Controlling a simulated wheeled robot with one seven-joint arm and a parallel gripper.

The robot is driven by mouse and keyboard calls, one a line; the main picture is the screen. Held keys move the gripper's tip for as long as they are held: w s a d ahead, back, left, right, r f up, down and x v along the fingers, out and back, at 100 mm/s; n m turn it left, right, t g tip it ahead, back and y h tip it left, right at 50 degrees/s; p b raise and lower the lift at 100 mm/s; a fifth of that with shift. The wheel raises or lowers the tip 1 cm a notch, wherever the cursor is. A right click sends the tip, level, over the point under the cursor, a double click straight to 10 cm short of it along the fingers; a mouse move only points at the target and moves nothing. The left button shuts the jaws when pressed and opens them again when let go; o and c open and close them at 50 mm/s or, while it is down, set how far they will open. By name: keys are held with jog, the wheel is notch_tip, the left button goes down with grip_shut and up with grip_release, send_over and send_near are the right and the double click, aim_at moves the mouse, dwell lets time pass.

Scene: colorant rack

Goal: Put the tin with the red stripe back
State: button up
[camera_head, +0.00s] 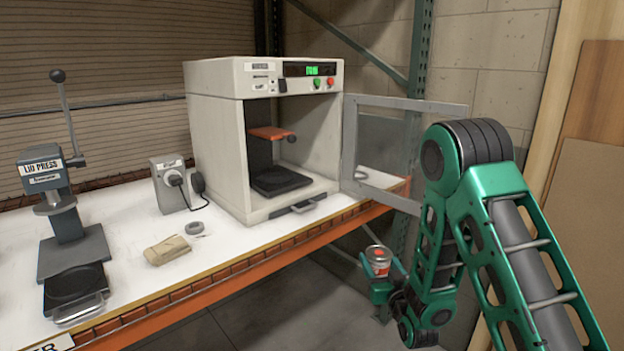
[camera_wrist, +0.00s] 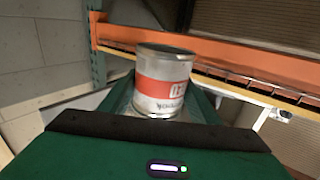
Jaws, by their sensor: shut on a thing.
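The tin with the red stripe (camera_head: 378,260) is held in my gripper (camera_head: 381,284), off the right end of the bench and below its top. In the wrist view the tin (camera_wrist: 163,85) stands between the green fingers, with a silver rim, a broad red band and a white label below it. My gripper (camera_wrist: 165,108) is shut on the tin. The tin looks roughly upright in the head view. No colorant rack shows clearly in either view.
A white shaker-like cabinet (camera_head: 222,150) stands on the bench (camera_head: 120,222) with its framed door (camera_head: 350,150) swung open to the right. An orange beam (camera_head: 200,300) edges the bench.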

jog(key=s+d+f+m+h, duration=0.1)
jog(key=d+f+h, duration=0.1)
jog(key=d+f, duration=0.6)
jog(key=shift+s+d+f+m+h, duration=0.3)
jog(key=shift+s+d+h, duration=0.1)
jog(key=shift+d, duration=0.75)
jog(key=shift+a, duration=0.15)
